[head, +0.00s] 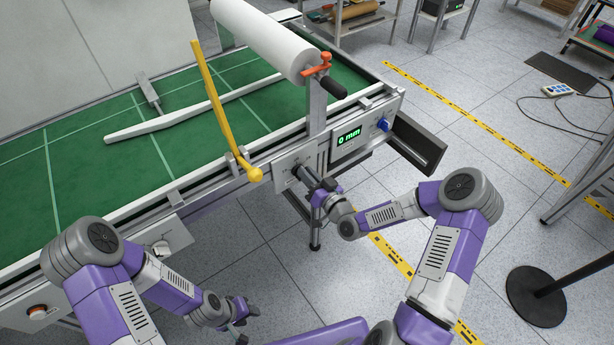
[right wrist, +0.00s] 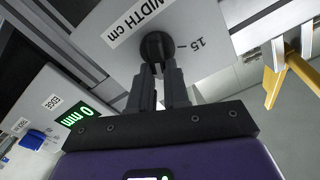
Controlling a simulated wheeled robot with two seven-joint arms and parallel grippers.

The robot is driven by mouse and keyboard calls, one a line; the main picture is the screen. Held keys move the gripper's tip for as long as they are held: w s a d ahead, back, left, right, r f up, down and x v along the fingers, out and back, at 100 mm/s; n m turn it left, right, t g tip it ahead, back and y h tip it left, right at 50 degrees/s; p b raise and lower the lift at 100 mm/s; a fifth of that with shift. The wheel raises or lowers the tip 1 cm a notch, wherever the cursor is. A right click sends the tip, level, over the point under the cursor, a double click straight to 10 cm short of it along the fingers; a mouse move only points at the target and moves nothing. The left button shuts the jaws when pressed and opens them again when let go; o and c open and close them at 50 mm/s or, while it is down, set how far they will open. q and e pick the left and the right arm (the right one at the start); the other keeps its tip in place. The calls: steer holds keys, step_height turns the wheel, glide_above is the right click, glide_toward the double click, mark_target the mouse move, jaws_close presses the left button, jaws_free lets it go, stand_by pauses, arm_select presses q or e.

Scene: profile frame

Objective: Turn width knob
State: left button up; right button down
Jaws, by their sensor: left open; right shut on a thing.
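The width knob (right wrist: 156,46) is a round black knob on a light panel labelled "WIDTH cm", with a "15" mark beside it in the right wrist view. My right gripper (right wrist: 157,75) is shut on the knob, its two dark fingers reaching up to it. In the head view my right gripper (head: 308,180) is at the front panel of the green-topped machine (head: 90,150), and it largely hides the knob there. My left gripper (head: 246,318) is open and empty, low in front of the machine and away from the knob.
A display (head: 348,137) reading "0 mm" and a blue knob (head: 383,124) sit to the right of the panel. A yellow lever (head: 228,115) rises just left of my right gripper. A white roll (head: 268,40) is above. A black post base (head: 536,297) stands at lower right.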

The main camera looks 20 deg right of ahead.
steer(key=shift+d+f+m+b, duration=0.1)
steer(key=shift+f+m, duration=0.05)
steer(key=shift+m, duration=1)
steer(key=shift+d+f+m+b, duration=0.1)
steer(key=shift+f+m, duration=0.05)
steer(key=shift+m, duration=1.05)
steer(key=shift+d+f+m+b, duration=0.1)
steer(key=shift+f+m, duration=0.05)
steer(key=shift+m, duration=1)
steer(key=c, duration=1.1)
jaws_free()
steer(key=shift+w, duration=0.1)
steer(key=p+v, duration=0.1)
steer(key=v, duration=0.6)
steer(key=shift+s+p, duration=0.3)
steer(key=shift+p, duration=0.05)
steer(key=shift+d+r, duration=0.1)
